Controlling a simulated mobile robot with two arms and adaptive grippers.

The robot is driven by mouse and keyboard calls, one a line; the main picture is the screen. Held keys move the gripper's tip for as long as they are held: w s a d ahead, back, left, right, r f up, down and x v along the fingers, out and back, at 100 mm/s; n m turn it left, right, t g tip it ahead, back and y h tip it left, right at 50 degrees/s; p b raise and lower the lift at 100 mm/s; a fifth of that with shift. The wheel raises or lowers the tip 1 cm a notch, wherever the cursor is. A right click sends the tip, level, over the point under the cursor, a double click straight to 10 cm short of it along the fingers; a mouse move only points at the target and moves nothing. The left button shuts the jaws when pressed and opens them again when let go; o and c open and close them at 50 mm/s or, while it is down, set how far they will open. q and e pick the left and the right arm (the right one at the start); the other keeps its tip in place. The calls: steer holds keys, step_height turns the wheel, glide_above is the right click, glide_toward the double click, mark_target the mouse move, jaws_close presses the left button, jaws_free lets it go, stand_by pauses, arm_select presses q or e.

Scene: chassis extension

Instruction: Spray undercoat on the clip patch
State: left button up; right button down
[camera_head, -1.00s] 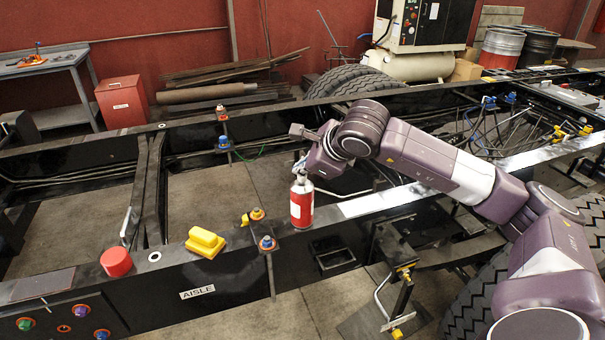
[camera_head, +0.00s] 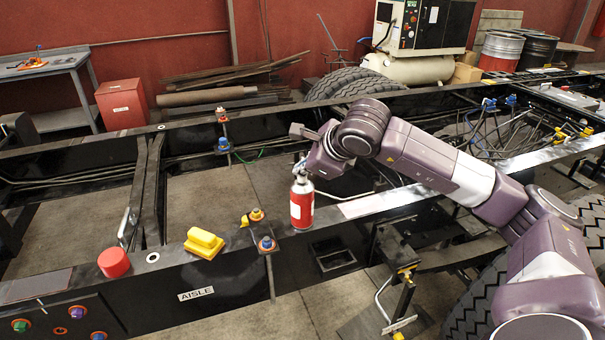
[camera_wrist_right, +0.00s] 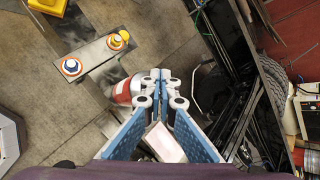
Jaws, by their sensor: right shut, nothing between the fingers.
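A red and white spray can (camera_head: 302,205) stands upright on the black chassis rail (camera_head: 400,208), left of my right arm. My right gripper (camera_head: 301,170) is at the can's top, its fingertips partly hidden in the head view. In the right wrist view its blue-padded fingers (camera_wrist_right: 162,76) are closed together with nothing between them, and the can (camera_wrist_right: 125,91) shows just left of them. A pale bare patch (camera_head: 378,202) lies on the rail right of the can, and a dark grey patch (camera_head: 36,287) at its far left; I cannot tell which is the clip patch. My left gripper is out of view.
A yellow block (camera_head: 204,243) and a red round cap (camera_head: 114,263) sit on the rail to the left. Coloured bolts (camera_head: 267,244) stand on a cross strip beside the can. Hoses (camera_head: 505,130) crowd the right. The rail front carries an AISLE label (camera_head: 196,293).

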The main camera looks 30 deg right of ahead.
steer(key=shift+r, duration=0.15)
step_height(320, 180, up, 6)
steer(key=p, duration=0.3)
stand_by(0.4)
stand_by(1.8)
